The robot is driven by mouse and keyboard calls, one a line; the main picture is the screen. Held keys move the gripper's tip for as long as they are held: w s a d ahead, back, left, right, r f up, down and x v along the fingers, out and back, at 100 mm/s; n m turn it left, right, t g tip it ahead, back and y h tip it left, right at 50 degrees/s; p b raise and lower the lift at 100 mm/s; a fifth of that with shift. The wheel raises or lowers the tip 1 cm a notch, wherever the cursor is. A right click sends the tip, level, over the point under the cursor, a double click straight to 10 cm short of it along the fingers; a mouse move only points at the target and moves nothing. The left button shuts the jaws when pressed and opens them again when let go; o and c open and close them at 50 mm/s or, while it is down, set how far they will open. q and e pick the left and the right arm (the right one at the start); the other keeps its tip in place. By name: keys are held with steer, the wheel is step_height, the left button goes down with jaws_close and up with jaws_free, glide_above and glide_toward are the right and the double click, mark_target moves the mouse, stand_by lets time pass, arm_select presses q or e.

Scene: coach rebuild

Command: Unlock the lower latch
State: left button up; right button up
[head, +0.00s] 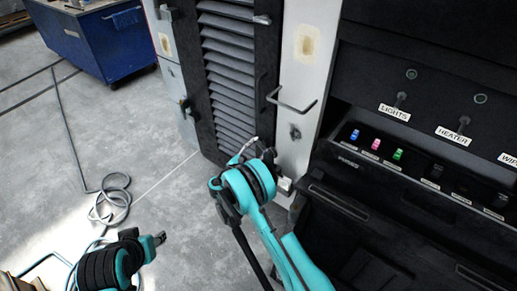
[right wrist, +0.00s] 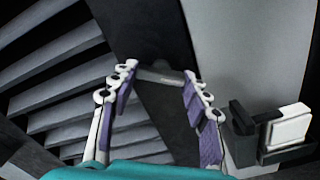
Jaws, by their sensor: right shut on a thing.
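My right gripper (head: 262,150) is at the lower right edge of the black louvred door (head: 229,75). In the right wrist view its fingers (right wrist: 158,80) stand apart, with the dark bar of the lower latch (right wrist: 160,74) between their tips. The gripper is shut on this bar. In the head view the gripper hides the latch. A white and black block (right wrist: 287,128) sits beside the right finger; it also shows in the head view (head: 285,186). My left gripper (head: 152,241) is at the lower left, away from the door, and its jaws are unclear.
A metal grab handle (head: 292,105) sticks out from the pale post (head: 297,75). A dark console (head: 420,130) with labelled switches fills the right. A blue chest (head: 95,38) stands at the back left. A cable (head: 110,195) lies coiled on the open concrete floor.

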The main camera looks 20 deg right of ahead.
steer(key=m, duration=1.1)
steer(key=shift+w+r, duration=0.1)
steer(key=shift+r, duration=0.05)
steer(key=shift+m, duration=0.3)
steer(key=o, duration=1.2)
steer(key=shift+c, duration=0.2)
steer(key=shift+a, duration=0.1)
steer(key=v, duration=1.2)
